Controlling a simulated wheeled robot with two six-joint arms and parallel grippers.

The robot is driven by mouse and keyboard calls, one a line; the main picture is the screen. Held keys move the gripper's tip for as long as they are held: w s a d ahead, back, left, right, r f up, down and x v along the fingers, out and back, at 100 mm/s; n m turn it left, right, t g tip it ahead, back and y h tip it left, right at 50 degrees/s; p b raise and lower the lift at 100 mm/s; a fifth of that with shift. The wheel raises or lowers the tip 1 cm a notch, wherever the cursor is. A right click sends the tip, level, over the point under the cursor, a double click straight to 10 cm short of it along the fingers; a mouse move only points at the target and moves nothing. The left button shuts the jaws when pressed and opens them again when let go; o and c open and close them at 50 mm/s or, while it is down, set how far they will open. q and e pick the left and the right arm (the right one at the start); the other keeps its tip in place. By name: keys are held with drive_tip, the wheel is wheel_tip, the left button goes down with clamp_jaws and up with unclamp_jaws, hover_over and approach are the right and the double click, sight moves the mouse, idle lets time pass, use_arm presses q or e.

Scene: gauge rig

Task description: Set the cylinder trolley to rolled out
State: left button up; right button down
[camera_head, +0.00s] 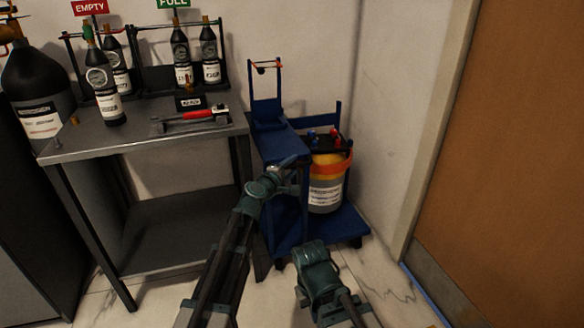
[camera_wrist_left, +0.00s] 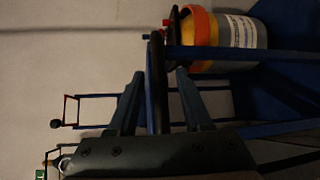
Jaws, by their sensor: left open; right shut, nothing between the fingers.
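The blue cylinder trolley (camera_head: 283,237) stands in the corner between the grey table and the door, strapped round a yellow and grey cylinder (camera_head: 326,190). My left gripper (camera_head: 290,166) is at the trolley's near left side, by its blue upper frame. In the left wrist view, its open fingers (camera_wrist_left: 158,85) stand on either side of a dark bar (camera_wrist_left: 156,65), with gaps visible; the cylinder (camera_wrist_left: 225,30) shows above right. My right gripper (camera_head: 317,258) is low in front of the trolley base, shut and empty; its fingertips are largely hidden.
The grey table (camera_head: 150,140) at the left carries small dark bottles (camera_head: 108,95) and a red-handled tool (camera_head: 198,115). A large black cylinder (camera_head: 40,80) stands at far left. The brown door (camera_head: 510,130) is at the right. Marble floor (camera_head: 385,295) is open before the door.

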use_arm(q)
clamp_jaws()
idle(1.3)
